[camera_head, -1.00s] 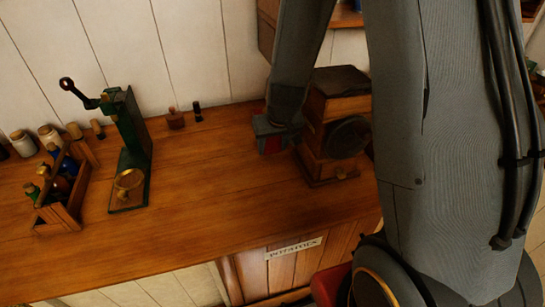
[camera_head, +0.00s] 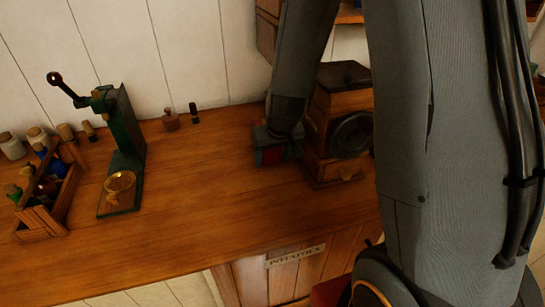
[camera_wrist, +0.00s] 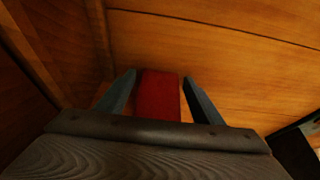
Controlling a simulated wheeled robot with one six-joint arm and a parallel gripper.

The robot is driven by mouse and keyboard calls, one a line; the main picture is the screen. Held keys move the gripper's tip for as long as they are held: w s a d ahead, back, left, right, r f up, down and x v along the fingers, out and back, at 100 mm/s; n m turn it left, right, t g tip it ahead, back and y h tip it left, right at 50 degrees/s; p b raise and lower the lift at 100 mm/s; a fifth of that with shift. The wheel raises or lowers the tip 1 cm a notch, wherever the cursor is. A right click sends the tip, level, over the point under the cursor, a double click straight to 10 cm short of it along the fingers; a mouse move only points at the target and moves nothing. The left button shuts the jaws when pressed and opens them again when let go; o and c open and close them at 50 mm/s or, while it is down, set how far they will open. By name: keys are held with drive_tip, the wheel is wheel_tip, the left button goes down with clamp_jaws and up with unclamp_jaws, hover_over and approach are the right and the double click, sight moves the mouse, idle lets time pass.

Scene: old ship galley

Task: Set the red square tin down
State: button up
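The red square tin (camera_wrist: 158,95) stands between the two fingers of my gripper (camera_wrist: 160,92) in the wrist view. Thin strips of wood show between the tin and both fingers, so my gripper looks slightly open around it.
The wooden mill (camera_head: 338,120) with a dark round side stands close right of my gripper. A green stand (camera_head: 124,150) with a brass pan and a bottle rack (camera_head: 42,215) are on the left. Small bottles (camera_head: 171,120) stand along the wall. The middle counter is clear.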

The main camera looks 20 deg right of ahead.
idle(0.3)
drive_tip(key=p+v, duration=1)
drive_tip(key=v, duration=0.3)
drive_tip(key=s+r+g, duration=0.1)
drive_tip(key=s+r, duration=0.5)
drive_tip(key=s, duration=0.5)
drive_tip(key=shift+s+g, duration=0.15)
drive_tip(key=shift+g, duration=0.25)
drive_tip(key=shift+o, duration=0.5)
drive_tip(key=shift+s+r, duration=0.2)
drive_tip(key=shift+s, duration=0.15)
drive_tip(key=w+f+t+b, duration=0.1)
drive_tip(key=w+f, duration=0.1)
drive_tip(key=w, duration=0.4)
drive_tip(key=w+f+t+b, duration=0.1)
drive_tip(key=w+f, duration=0.2)
drive_tip(key=w, duration=0.4)
drive_tip(key=w+f+t+b, duration=0.1)
drive_tip(key=w+f, duration=0.1)
drive_tip(key=w, duration=0.5)
drive_tip(key=shift+d+f, duration=0.35)
drive_tip(key=shift+d, duration=0.05)
drive_tip(key=b+x, duration=0.4)
drive_tip(key=x, duration=0.1)
drive_tip(key=b+x, duration=0.2)
drive_tip(key=shift+w+a+f+b, duration=0.15)
drive_tip(key=shift+a+f+b, duration=0.2)
drive_tip(key=shift+a+b, duration=0.05)
